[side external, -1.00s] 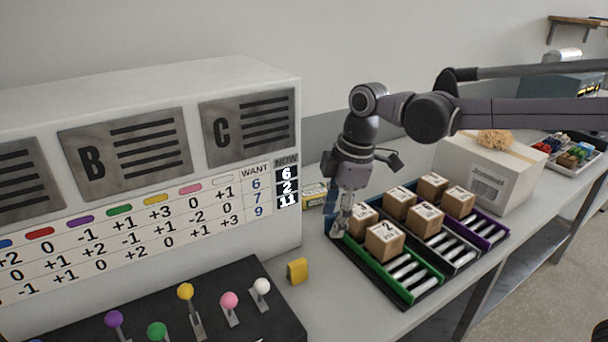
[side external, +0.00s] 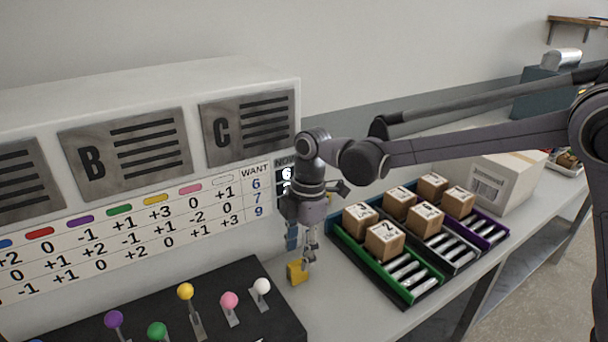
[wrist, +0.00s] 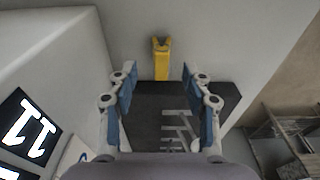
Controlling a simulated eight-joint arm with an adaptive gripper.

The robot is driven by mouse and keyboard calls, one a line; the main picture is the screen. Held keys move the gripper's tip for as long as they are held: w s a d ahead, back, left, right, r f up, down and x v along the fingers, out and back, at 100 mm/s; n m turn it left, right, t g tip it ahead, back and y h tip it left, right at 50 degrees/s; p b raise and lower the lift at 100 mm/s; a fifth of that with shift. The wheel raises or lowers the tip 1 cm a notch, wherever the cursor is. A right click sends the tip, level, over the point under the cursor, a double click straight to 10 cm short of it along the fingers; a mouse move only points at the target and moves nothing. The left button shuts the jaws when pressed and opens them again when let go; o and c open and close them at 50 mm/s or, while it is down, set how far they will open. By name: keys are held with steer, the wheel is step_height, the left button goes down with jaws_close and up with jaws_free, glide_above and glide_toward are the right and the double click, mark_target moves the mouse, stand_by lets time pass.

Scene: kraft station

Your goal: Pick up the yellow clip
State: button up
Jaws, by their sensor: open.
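The yellow clip (side external: 297,272) stands on the white worktop, just right of the dark lever panel. In the wrist view the yellow clip (wrist: 161,62) shows ahead, centred between the fingers and beyond their tips. My gripper (side external: 304,250) points down right above the clip, close to it in the side view. In the wrist view my gripper (wrist: 157,80) has its two blue-padded fingers wide apart with nothing between them. Whether a finger touches the clip I cannot tell.
The lever panel (side external: 245,280) with coloured knobs lies left of the clip. A white board (side external: 200,85) stands behind. A roller rack (side external: 408,296) with several small boxes is to the right, and a larger carton (side external: 497,186) beyond it. Bare worktop lies between clip and rack.

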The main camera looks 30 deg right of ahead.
mark_target(298, 262)
steer(key=f, duration=0.4)
steer(key=shift+s+a+f, duration=0.1)
steer(key=shift+a+f, duration=0.3)
steer(key=shift+c, duration=0.2)
steer(key=c, duration=0.9)
